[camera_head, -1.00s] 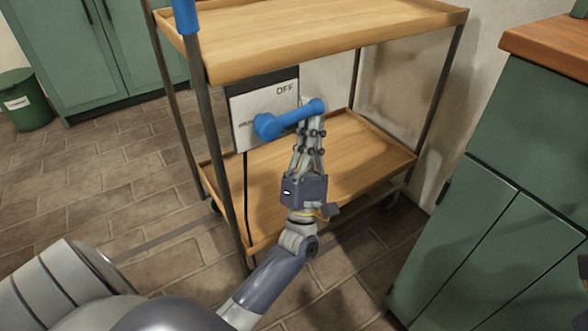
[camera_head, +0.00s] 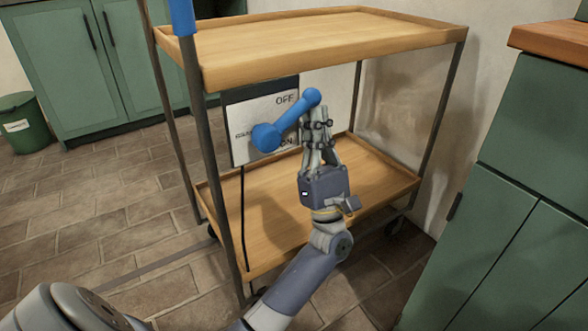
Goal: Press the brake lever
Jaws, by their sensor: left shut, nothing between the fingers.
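The blue brake lever (camera_head: 289,120) is mounted on a white panel (camera_head: 244,122) marked "OFF" at the top and "ON" lower down. Its thick hub is at the lower left and its arm slants up to the right, ending in a ball near the OFF label. My left gripper (camera_head: 317,112) is shut and empty, with its fingers pointing up. The fingertips are just below and beside the lever's ball end; I cannot tell whether they touch it. The fingers and the lever cover part of the panel. My right gripper is out of view.
The panel is at a two-shelf wooden cart (camera_head: 330,45) with dark metal posts and wheels. My left arm reaches over its lower shelf (camera_head: 285,228). A green cabinet (camera_head: 500,215) stands close on the right. A green bin (camera_head: 22,124) stands far left, with open tiled floor before it.

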